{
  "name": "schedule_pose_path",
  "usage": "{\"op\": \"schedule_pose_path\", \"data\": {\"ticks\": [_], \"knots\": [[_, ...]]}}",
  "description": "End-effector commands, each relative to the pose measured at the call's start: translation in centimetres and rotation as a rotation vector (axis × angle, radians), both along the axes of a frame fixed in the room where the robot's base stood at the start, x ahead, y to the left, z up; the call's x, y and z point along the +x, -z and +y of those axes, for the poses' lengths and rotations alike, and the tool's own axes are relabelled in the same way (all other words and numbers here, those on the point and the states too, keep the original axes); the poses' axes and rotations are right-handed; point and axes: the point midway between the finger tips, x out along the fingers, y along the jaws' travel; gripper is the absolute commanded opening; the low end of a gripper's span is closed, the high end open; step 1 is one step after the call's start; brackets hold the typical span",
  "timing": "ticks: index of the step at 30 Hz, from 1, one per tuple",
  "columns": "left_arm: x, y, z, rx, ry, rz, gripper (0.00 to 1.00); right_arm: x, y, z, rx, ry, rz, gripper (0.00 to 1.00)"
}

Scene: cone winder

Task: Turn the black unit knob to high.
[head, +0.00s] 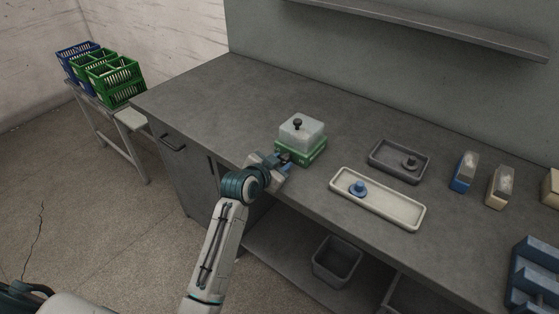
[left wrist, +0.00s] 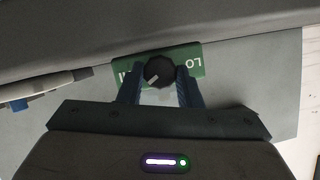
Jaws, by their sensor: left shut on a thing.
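The unit (head: 318,153) has a green base and a clear cover with a black knob-like handle on top, and stands near the table's front edge. My left gripper (head: 285,160) is at its front face. In the left wrist view, the dark round knob (left wrist: 159,72) sits on the green front (left wrist: 195,59) between the two fingers of my left gripper (left wrist: 159,80), which are shut on it. A pale mark on the knob points toward the picture's lower left. Upside-down "LO" letters show right of the knob; lettering on the left is partly hidden by a finger. My right gripper is out of view.
A cream tray (head: 395,209) with a blue knobbed piece (head: 358,188) and a grey tray (head: 382,164) with a dark one lie to the right. Small blocks stand farther right. A grey bin (head: 337,262) sits below. The table's left part is clear.

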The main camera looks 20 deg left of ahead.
Motion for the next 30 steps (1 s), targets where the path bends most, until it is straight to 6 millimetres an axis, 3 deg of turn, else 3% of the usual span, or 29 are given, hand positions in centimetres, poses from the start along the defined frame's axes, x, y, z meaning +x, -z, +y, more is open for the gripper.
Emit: {"op": "schedule_pose_path", "data": {"ticks": [5, 6, 9, 20, 30], "knots": [[0.0, -0.1, 0.0, 0.001, 0.0, -0.002, 0.09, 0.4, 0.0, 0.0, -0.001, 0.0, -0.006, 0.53], [0.0, -0.1, 0.0, 0.001, 0.0, -0.002, 0.34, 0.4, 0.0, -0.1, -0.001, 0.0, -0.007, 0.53], [0.0, -0.1, 0.0, 0.001, 0.0, -0.002, 0.53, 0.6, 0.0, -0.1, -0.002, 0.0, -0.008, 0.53], [-0.4, -0.1, 0.1, 0.0, 0.0, -0.001, 0.53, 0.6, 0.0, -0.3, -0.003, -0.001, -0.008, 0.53], [-5.6, -2.1, 1.4, 0.001, 0.0, -0.003, 0.53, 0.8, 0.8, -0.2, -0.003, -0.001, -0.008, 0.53]]}}
